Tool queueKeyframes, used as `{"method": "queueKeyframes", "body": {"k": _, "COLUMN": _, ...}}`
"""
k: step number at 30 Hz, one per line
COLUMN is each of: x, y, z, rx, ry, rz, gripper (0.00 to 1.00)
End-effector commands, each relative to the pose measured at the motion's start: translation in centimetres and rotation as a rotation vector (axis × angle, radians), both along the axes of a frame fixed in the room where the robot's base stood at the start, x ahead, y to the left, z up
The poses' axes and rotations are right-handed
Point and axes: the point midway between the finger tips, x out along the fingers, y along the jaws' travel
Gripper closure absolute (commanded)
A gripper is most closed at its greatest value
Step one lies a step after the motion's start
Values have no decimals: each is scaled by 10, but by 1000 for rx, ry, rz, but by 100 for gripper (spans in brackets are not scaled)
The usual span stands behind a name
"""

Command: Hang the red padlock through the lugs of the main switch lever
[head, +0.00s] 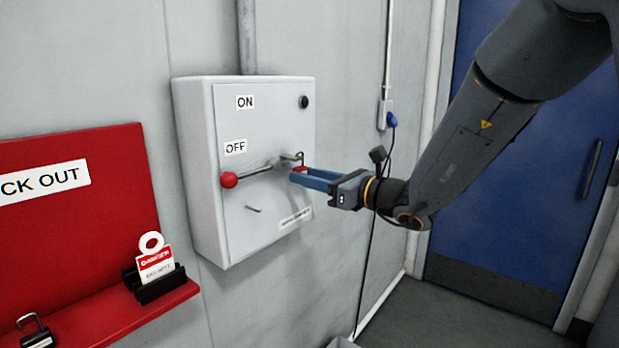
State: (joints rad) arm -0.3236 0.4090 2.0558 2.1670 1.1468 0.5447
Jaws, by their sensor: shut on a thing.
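The main switch lever (253,173) has a red ball knob (229,180) at its left end. It lies nearly level, just below the OFF label (235,147) on the light grey switch box (205,130). The lugs (287,160) are small metal parts at the lever's right end. My gripper (306,178) reaches in from the right with its blue fingers shut on the red padlock (298,175). Little of the padlock's body shows. Its thin shackle rises beside the lugs; I cannot tell whether it passes through them.
A red lockout board (75,215) with a shelf is at the left. A danger tag (155,265) stands in a black holder on it, and a dark padlock (35,333) lies nearer. A hook (253,209) sticks out below the lever. A blue door (525,180) is at the right.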

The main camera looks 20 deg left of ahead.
Motion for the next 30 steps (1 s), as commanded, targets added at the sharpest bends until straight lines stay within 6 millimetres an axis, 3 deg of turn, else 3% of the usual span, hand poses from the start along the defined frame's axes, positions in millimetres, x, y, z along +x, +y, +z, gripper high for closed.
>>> {"method": "queueKeyframes", "body": {"k": 10, "x": 0, "y": 0, "z": -1, "rx": 1, "ry": 0, "rz": 0, "gripper": 97}}
{"method": "queueKeyframes", "body": {"k": 11, "x": 0, "y": 0, "z": -1, "rx": 1, "ry": 0, "rz": 0, "gripper": 68}}
{"method": "queueKeyframes", "body": {"k": 14, "x": 0, "y": 0, "z": -1, "rx": 1, "ry": 0, "rz": 0, "gripper": 51}}
{"method": "queueKeyframes", "body": {"k": 20, "x": 0, "y": 0, "z": -1, "rx": 0, "ry": 0, "rz": 0, "gripper": 49}}
{"method": "queueKeyframes", "body": {"k": 24, "x": 0, "y": 0, "z": -2, "rx": 0, "ry": 0, "rz": 0, "gripper": 33}}
{"method": "queueKeyframes", "body": {"k": 30, "x": 0, "y": 0, "z": -1, "rx": 0, "ry": 0, "rz": 0, "gripper": 33}}
